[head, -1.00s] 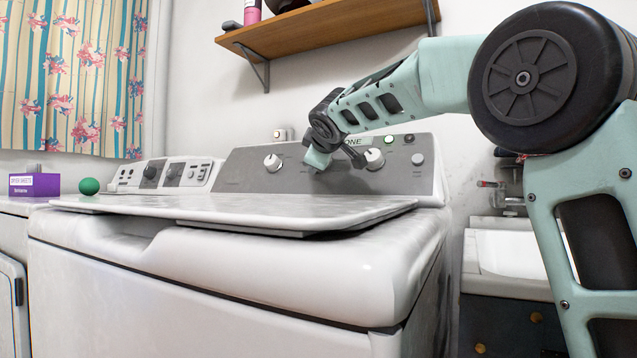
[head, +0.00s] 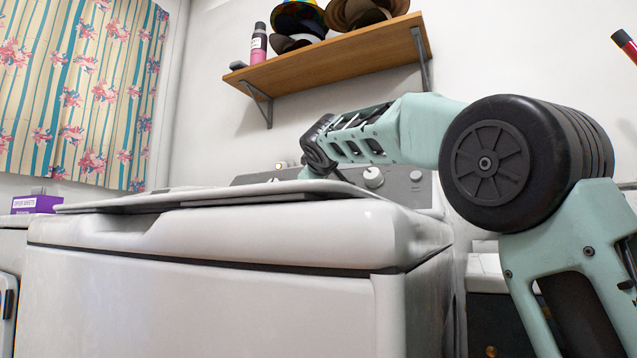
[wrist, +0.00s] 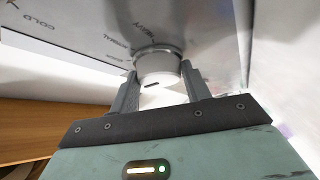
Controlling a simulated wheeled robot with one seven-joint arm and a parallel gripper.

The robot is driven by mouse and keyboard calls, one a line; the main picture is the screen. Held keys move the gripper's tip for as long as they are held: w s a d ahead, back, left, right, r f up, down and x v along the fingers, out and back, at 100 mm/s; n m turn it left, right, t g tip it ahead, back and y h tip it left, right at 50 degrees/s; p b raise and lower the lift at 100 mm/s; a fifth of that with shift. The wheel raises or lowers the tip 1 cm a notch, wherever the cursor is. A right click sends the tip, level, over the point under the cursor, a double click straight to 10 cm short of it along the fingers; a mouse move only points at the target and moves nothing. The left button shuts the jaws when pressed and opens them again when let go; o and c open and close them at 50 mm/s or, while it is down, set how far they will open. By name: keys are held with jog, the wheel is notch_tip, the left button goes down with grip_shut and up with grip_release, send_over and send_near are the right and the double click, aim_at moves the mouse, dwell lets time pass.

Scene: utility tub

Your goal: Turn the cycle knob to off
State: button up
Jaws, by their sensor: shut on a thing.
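In the wrist view a round white knob (wrist: 157,66) sits on the grey washer control panel (wrist: 75,38), with a small dark mark on its front. Printed words such as HEAVY, NORMAL and COLD show around it. My gripper (wrist: 159,76) has its fingers on both sides of this knob and is shut on it. In the head view my wrist reaches down behind the raised edge of the washer lid (head: 250,199), which hides my fingertips and the held knob. Another white knob (head: 373,177) shows free to the right of my wrist.
A wooden shelf (head: 330,62) with hats and a pink bottle (head: 258,45) hangs above the washer (head: 210,300). A purple box (head: 36,204) stands at the left. A sink cabinet is at the right, partly behind my arm.

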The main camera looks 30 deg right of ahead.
jog(key=o, duration=1)
jog(key=shift+c, duration=0.2)
jog(key=v, duration=1.7)
jog(key=shift+s, duration=0.2)
